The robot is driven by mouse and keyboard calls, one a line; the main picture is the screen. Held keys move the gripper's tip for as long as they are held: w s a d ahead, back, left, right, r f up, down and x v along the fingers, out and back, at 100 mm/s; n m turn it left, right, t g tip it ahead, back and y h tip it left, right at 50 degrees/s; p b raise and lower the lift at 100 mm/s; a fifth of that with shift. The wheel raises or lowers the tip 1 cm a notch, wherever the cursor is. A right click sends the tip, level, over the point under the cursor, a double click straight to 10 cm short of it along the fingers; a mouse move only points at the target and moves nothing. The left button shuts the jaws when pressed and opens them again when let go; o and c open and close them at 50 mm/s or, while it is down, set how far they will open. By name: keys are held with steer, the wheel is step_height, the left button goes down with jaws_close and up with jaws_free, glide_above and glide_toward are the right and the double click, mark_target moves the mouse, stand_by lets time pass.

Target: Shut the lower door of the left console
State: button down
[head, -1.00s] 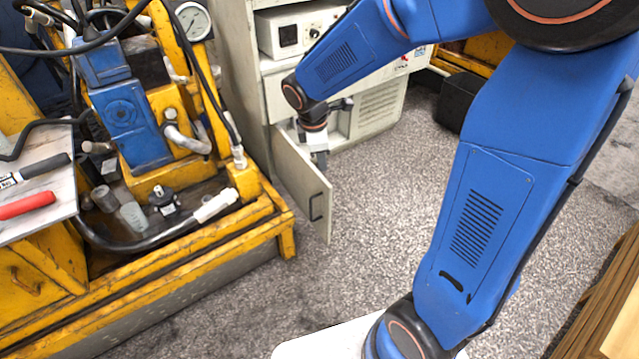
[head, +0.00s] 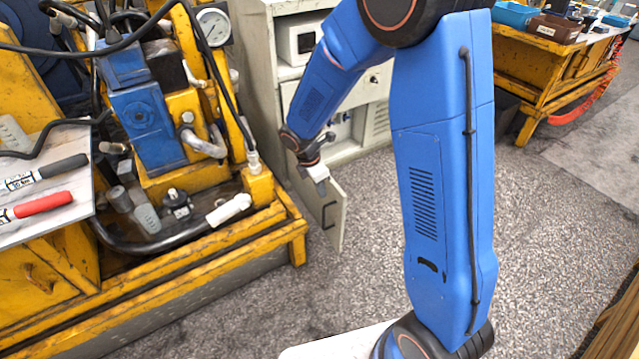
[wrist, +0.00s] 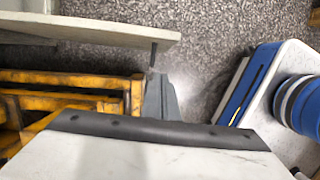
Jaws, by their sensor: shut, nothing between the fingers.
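The left console (head: 262,90) is a grey cabinet behind the yellow rig. Its lower door (head: 334,232) stands open, jutting out toward me, with a dark handle (head: 328,214) near its free edge. My gripper (head: 321,186) is shut and empty at the upper part of the door, near the free edge. In the wrist view the door (wrist: 85,30) runs across the upper left, and the shut fingers (wrist: 157,85) point at its free end, close to the dark handle (wrist: 153,53). I cannot tell whether they touch. My arm hides part of the console front.
A yellow rig (head: 200,262) with hoses and a gauge stands close to the left of the door. A yellow workbench (head: 560,75) with bins is at the back right. Grey carpet (head: 375,240) is clear in front of the door.

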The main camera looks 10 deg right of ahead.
mark_target(335, 193)
steer(key=shift+w+d+f, duration=0.2)
steer(key=shift+d+f, duration=0.5)
steer(key=shift+d, duration=0.15)
steer(key=shift+w+d+f, duration=0.25)
steer(key=shift+d+f, duration=0.5)
steer(key=shift+d, duration=0.05)
steer(key=shift+w+d+f, duration=0.2)
steer(key=shift+d+f, duration=0.5)
steer(key=shift+d, duration=0.15)
steer(key=shift+d, duration=0.15)
